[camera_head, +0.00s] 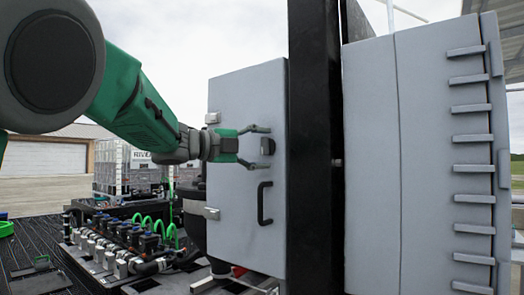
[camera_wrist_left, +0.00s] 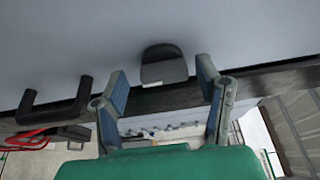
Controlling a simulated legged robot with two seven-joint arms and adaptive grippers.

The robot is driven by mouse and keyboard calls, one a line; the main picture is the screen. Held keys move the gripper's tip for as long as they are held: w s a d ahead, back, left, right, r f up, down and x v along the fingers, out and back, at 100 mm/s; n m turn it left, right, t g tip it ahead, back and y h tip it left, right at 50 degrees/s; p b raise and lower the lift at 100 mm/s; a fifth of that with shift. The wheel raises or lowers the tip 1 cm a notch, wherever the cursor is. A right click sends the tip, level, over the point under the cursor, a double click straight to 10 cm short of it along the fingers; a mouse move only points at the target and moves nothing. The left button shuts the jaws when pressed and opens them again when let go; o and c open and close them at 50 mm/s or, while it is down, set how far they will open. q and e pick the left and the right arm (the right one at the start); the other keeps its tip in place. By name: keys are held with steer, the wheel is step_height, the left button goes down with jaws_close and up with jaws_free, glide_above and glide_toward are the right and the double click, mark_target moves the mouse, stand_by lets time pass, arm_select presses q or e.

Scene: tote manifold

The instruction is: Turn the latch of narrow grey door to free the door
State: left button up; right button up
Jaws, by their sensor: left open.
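The narrow grey door (camera_head: 240,95) stands upright and looks closed, with hinges on its left edge. Its dark latch (camera_head: 267,146) sits near the right edge, above a black bar handle (camera_head: 264,203). My left gripper (camera_head: 263,147) is open in front of the door, its two fingers above and below the latch in the head view. In the left wrist view the latch (camera_wrist_left: 164,65) lies ahead, between and just beyond the open fingertips (camera_wrist_left: 162,78). I see no clear contact. The handle (camera_wrist_left: 55,105) shows at the left there. My right gripper is not in view.
A black post (camera_head: 314,130) stands right of the door. A wide grey cabinet (camera_head: 420,160) with several hinge-like bars stands further right. A manifold with several valves and green hoses (camera_head: 125,240) is at the lower left. A white caged tote (camera_head: 125,165) stands behind it.

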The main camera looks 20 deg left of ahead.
arm_select(q)
steer(key=shift+s+a, duration=0.15)
steer(key=v, duration=1.1)
steer(key=shift+a+f, duration=0.2)
steer(key=shift+a, duration=0.05)
steer(key=shift+s, duration=0.2)
